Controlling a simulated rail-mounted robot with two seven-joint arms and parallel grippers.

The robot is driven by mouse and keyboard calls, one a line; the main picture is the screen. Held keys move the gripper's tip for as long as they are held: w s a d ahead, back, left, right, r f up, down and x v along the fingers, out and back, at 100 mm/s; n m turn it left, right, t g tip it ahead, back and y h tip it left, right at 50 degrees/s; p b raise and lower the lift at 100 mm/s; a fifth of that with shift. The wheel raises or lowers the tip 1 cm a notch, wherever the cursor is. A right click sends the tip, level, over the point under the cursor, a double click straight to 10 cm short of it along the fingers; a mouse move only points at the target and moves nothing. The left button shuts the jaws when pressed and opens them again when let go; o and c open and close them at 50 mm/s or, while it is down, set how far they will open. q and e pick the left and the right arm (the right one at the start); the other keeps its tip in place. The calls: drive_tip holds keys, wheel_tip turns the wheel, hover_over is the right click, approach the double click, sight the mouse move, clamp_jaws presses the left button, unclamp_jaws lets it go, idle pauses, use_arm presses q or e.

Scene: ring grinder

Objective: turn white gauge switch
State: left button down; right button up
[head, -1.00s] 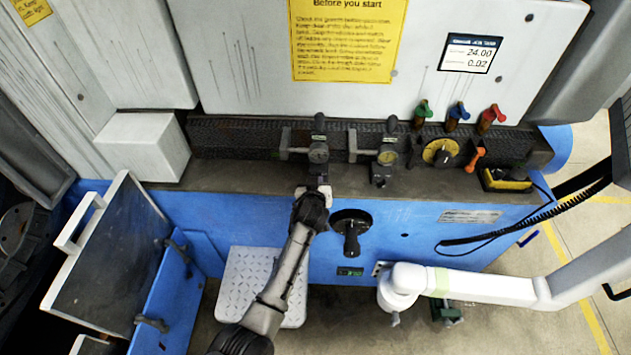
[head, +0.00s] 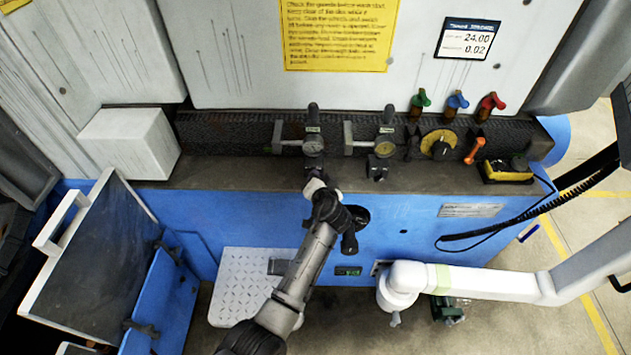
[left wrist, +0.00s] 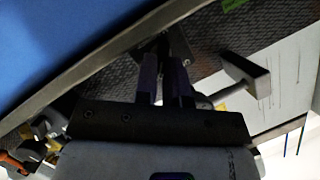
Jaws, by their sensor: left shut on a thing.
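The white-faced gauge (head: 313,145) stands on the machine's dark ledge, left of a similar gauge with a yellow face (head: 385,145). My left gripper (head: 315,184) reaches up from below to the lower front of the white gauge's stand. It is shut on a small dark part there, seemingly the white gauge's switch. The gripper hides most of the switch, so its angle cannot be told. In the left wrist view the two dark fingers (left wrist: 165,82) are close together around the dark part; that view is dim. My right gripper is not in view.
A yellow dial (head: 440,145), an orange lever (head: 474,150) and a yellow box (head: 507,172) sit to the right on the ledge. A black handle (head: 349,243) projects from the blue front close to my left wrist. An open guard door (head: 100,260) stands at the left.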

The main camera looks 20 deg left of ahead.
use_arm(q)
drive_tip(key=shift+f+m+y, duration=0.1)
drive_tip(key=shift+m+y, duration=0.2)
drive_tip(key=shift+m, duration=0.2)
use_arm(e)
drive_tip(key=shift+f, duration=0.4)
use_arm(q)
drive_tip(key=c, duration=1.5)
unclamp_jaws()
drive_tip(key=shift+d, duration=0.1)
